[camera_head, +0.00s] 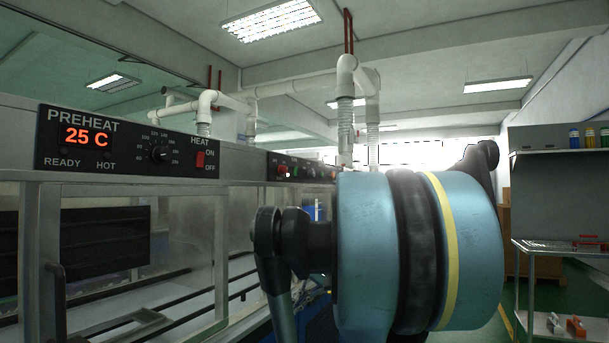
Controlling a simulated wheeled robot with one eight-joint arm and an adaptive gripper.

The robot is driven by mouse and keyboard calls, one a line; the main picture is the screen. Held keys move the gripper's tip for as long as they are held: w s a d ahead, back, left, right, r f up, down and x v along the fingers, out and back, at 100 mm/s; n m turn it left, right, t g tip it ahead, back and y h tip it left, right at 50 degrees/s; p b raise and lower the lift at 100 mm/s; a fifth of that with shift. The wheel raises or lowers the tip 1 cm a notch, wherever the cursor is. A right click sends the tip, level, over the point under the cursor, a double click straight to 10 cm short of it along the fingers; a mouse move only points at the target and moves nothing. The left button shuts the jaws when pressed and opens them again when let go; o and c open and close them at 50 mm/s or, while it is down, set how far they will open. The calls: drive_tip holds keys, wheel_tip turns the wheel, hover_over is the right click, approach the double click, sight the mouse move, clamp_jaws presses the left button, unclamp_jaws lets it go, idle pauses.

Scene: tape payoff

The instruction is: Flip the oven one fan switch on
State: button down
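The near oven panel (100,178) is dark, with a red "25 C" display under the word PREHEAT, a round dial (158,153) and a red HEAT switch (200,160) marked ON and OFF. I see no switch labelled fan on this panel. I cannot tell whether the HEAT switch is on or off. A second, smaller dark panel (300,169) stands farther along to the right, with small red and green controls too small to read. My large blue and black arm links fill the middle right and hide what is behind them. My gripper is not in view.
Below the near panel is a glass-sided cabinet (200,235) with rails inside and a dark handle (54,295) at its left. White pipes (346,90) rise behind the panels. At the right stand a shelf (560,145) with bottles and a white rack (565,245) holding small items.

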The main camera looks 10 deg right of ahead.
sight(296, 171)
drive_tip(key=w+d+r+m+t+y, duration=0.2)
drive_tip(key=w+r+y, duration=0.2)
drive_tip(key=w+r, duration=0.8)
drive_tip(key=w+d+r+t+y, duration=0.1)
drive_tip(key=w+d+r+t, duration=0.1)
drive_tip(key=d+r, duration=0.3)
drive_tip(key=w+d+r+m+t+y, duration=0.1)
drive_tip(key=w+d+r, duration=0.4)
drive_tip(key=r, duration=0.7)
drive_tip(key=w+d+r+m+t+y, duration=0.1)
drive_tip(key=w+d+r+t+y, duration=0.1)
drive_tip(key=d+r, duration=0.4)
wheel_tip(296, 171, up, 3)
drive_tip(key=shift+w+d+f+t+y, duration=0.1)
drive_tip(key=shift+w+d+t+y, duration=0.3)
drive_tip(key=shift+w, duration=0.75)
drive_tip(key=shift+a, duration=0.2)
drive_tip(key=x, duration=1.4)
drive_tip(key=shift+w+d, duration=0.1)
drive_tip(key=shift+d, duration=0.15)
